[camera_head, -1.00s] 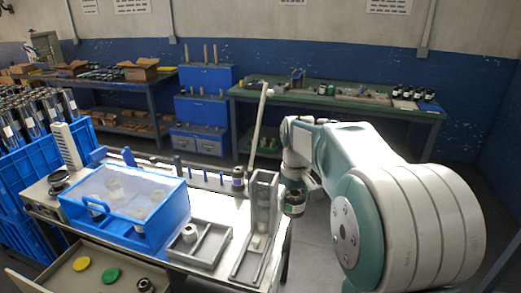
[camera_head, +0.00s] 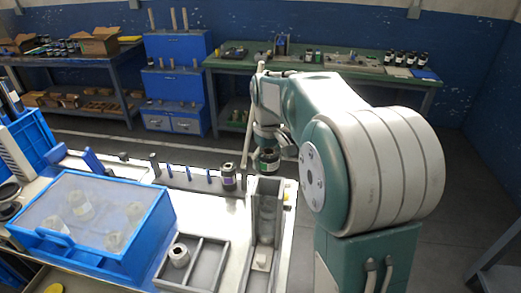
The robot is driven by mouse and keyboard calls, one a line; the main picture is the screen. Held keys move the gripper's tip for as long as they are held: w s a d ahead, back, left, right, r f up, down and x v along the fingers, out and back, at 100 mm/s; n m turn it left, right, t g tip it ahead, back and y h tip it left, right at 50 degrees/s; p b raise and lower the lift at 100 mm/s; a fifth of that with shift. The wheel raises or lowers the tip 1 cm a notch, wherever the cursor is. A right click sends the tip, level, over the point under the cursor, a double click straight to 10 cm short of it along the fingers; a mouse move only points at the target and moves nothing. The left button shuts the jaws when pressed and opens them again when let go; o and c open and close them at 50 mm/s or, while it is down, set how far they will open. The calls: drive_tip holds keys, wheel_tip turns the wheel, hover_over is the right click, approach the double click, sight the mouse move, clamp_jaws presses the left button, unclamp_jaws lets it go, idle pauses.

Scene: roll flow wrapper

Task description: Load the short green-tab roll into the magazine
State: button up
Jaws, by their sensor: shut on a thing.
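My gripper (camera_head: 266,140) is at the end of my arm, near the top of the grey upright magazine (camera_head: 252,215). It is shut on a short dark roll with a green band (camera_head: 269,161), which hangs upright below it. In the picture the roll appears just above the magazine's top edge; I cannot tell whether it is over the opening or behind it. The fingers are small and partly hidden by the wrist. A pale block (camera_head: 261,258) sits low in the magazine's channel.
A dark roll with a purple label (camera_head: 228,178) stands left of the magazine. A divided grey tray (camera_head: 212,270) holds a pale roll (camera_head: 179,255). A green bench (camera_head: 225,62) stands behind.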

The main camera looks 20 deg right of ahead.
sight(268, 151)
drive_tip(key=shift+s+f, duration=0.15)
drive_tip(key=shift+f, duration=2.25)
drive_tip(key=shift+f, duration=1.25)
drive_tip(key=o, duration=1.1)
drive_tip(key=shift+o, duration=0.2)
wheel_tip(268, 151, up, 12)
drive_tip(key=shift+f, duration=0.15)
